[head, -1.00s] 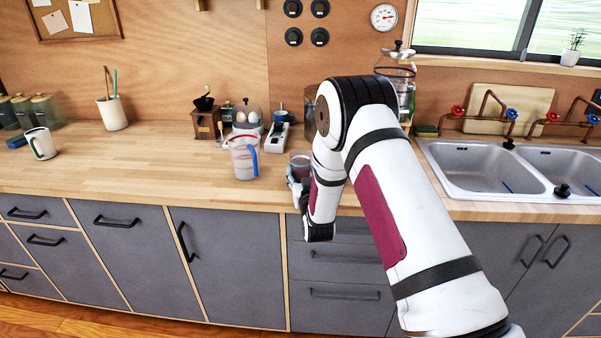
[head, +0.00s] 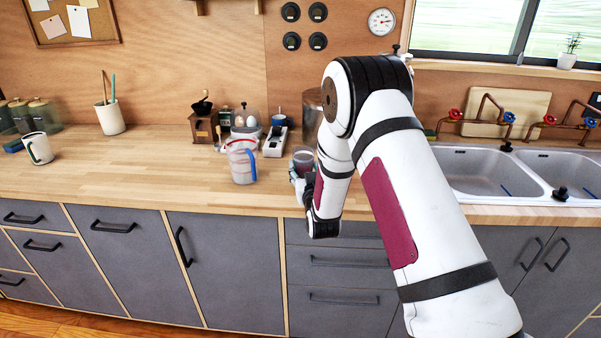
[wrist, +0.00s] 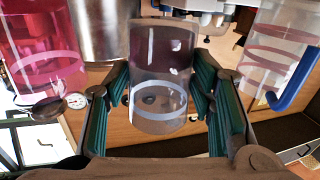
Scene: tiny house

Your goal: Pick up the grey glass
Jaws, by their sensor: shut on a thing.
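The grey glass (wrist: 160,75) is a see-through, greyish tumbler between the two green-padded fingers of my gripper (wrist: 160,108) in the wrist view. The fingers are shut on it from both sides. In the head view the glass (head: 303,159) shows just left of my arm, near the front part of the wooden counter. My gripper (head: 299,182) is partly hidden there by my own wrist. I cannot tell from the head view whether the glass is clear of the counter.
A measuring jug (head: 241,162) with a blue handle stands left of the glass. A pink-red clear vessel (wrist: 45,45) and a metal cylinder (wrist: 103,30) are close in the wrist view. A grinder (head: 204,124) and egg cooker (head: 246,122) stand behind. The left counter has free room.

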